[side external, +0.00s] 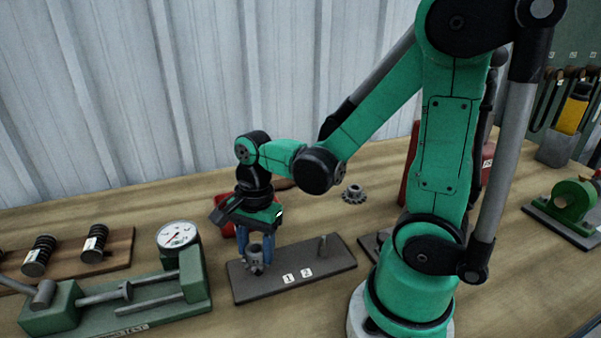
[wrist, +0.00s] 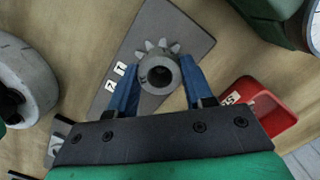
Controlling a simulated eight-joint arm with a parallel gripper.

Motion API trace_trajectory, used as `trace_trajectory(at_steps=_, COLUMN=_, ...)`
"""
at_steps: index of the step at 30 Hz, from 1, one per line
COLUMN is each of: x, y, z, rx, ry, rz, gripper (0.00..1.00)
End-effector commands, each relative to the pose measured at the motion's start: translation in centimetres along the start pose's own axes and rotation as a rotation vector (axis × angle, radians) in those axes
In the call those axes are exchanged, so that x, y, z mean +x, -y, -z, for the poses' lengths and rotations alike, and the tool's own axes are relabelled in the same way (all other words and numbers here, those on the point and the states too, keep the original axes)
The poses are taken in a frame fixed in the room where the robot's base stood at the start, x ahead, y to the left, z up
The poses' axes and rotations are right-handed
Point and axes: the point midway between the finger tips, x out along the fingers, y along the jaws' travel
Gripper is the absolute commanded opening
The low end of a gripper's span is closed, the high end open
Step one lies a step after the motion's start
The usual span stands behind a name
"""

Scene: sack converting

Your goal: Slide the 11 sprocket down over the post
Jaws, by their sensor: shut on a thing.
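My gripper (wrist: 157,85) has its two blue fingers shut on a grey toothed sprocket (wrist: 144,50), gripping it by its round hub. In the side external view my gripper (side external: 256,254) points down, with the sprocket (side external: 254,268) low over the left end of a dark base plate (side external: 285,282). An upright post (side external: 322,246) stands bare at the plate's right end. The wrist view shows the hub's dark bore, but I cannot tell whether a post is inside it. I cannot tell whether the sprocket touches the plate. The plate carries two white number labels (side external: 297,276).
Another sprocket (side external: 354,194) lies on the wooden bench behind the plate. A green fixture (side external: 150,305) with a dial gauge (side external: 177,234) stands left. A red tray (wrist: 282,108) lies close behind the plate. A wooden rack (side external: 115,250) holds dark coils. Bench in front is clear.

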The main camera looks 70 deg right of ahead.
Motion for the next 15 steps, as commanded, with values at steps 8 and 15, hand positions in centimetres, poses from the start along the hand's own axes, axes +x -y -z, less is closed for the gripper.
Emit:
trace_trajectory(at_steps=8, x=0.01, y=0.01, z=0.00, rx=0.000, ry=0.000, rz=0.000, gripper=0.00)
trace_trajectory(at_steps=15, x=0.41, y=0.06, z=0.06, rx=0.000, ry=0.000, rz=0.000, gripper=0.00)
